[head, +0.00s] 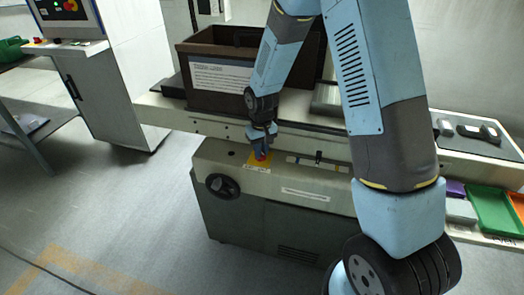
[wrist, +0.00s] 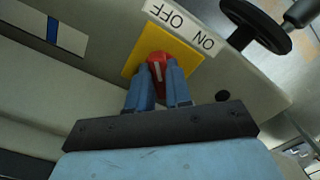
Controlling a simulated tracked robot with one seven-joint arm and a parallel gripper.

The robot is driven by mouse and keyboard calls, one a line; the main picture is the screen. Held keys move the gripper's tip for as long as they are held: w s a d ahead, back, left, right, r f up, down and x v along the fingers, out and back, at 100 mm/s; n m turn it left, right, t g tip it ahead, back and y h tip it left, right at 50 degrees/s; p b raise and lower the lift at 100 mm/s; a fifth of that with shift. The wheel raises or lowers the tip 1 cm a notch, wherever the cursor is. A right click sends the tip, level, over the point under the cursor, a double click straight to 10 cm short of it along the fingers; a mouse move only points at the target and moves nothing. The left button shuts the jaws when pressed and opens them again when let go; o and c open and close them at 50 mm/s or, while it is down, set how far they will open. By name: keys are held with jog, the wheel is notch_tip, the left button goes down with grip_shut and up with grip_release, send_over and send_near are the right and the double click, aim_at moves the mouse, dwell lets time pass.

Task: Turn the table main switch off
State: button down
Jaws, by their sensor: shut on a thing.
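The main switch is a red rotary knob (wrist: 156,58) with a white line, on a yellow plate (wrist: 184,55) on the machine's front. In the wrist view an ON/OFF label (wrist: 180,25) runs beside the plate, upside down. The line runs roughly along the fingers; I cannot tell which word it marks. My gripper (wrist: 160,76) is shut on the knob, one blue finger on each side. In the head view my gripper (head: 262,144) reaches down to the switch (head: 261,157), partly covering it, with yellow plate (head: 255,164) around it.
A black handwheel (head: 222,186) stands out left of the switch. A dark brown crate (head: 212,101) with a paper label sits on the machine table above. Green tray (head: 494,210) and other coloured trays lie at right.

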jog(key=shift+s+n, duration=0.15)
jog(key=shift+n, duration=0.25)
jog(key=c, duration=1)
grip_release()
jog(key=shift+c, duration=0.2)
jog(key=shift+r, duration=0.1)
notch_tip(320, 180, up, 14)
jog(key=shift+f, duration=0.25)
